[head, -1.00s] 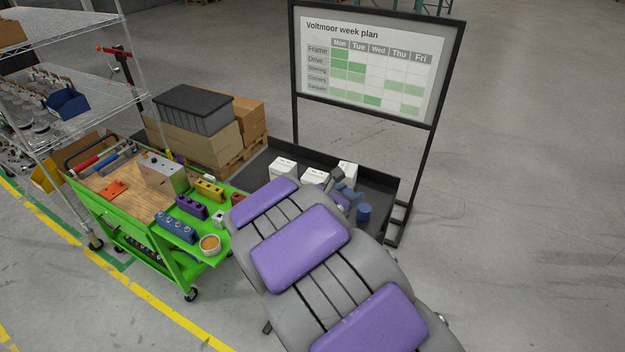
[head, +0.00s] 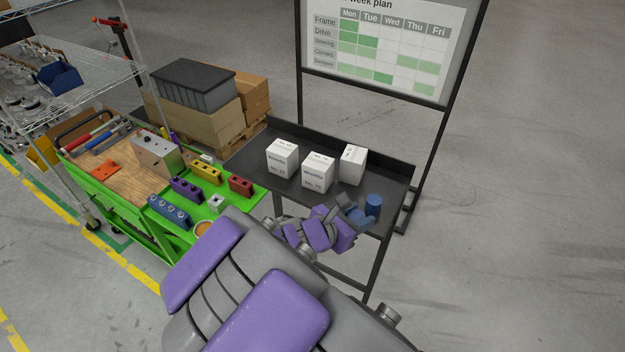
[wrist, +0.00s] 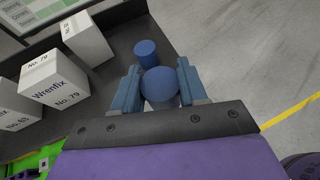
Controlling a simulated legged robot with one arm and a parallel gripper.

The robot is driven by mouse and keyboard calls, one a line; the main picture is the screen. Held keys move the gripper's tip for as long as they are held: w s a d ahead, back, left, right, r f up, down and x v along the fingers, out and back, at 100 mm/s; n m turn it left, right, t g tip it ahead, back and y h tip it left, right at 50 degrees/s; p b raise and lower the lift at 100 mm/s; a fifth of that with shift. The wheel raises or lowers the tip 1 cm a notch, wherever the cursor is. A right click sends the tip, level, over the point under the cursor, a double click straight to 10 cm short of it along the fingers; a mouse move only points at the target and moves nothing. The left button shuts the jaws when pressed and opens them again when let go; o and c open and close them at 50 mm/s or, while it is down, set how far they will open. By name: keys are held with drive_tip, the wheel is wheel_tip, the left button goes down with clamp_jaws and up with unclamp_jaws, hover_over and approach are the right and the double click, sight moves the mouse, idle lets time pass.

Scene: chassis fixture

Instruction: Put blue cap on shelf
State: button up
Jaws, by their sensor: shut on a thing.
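My gripper (wrist: 160,88) is shut on a blue round-topped cap (wrist: 159,82), which sits between its two blue fingers in the wrist view; a paler grey part shows below its top. In the head view my gripper (head: 352,213) is at the front right of the black table, and the held cap cannot be made out there. A second blue cylinder (head: 373,204) stands upright on the table just beyond my gripper; it also shows in the wrist view (wrist: 148,52). A wire shelf rack (head: 75,90) stands at the far left.
White boxes (head: 317,172) stand on the black table (head: 262,150) left of my gripper. A green cart (head: 240,206) with coloured blocks stands further left. Stacked cartons (head: 205,125) are behind it. A plan board (head: 380,45) rises behind the table. Floor at right is clear.

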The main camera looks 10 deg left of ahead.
drive_tip(key=w, duration=0.4)
drive_tip(key=w+a+f, duration=0.1)
drive_tip(key=w, duration=0.3)
drive_tip(key=w+a+f+p, duration=0.1)
drive_tip(key=w, duration=0.3)
drive_tip(key=shift+a, duration=0.2)
drive_tip(key=shift+w+d, duration=0.25)
drive_tip(key=shift+w, duration=0.3)
wheel_tip(320, 180, down, 4)
drive_tip(key=b, duration=0.3)
drive_tip(key=shift+a+r, duration=0.2)
drive_tip(key=shift+a, duration=0.05)
drive_tip(key=o, duration=1)
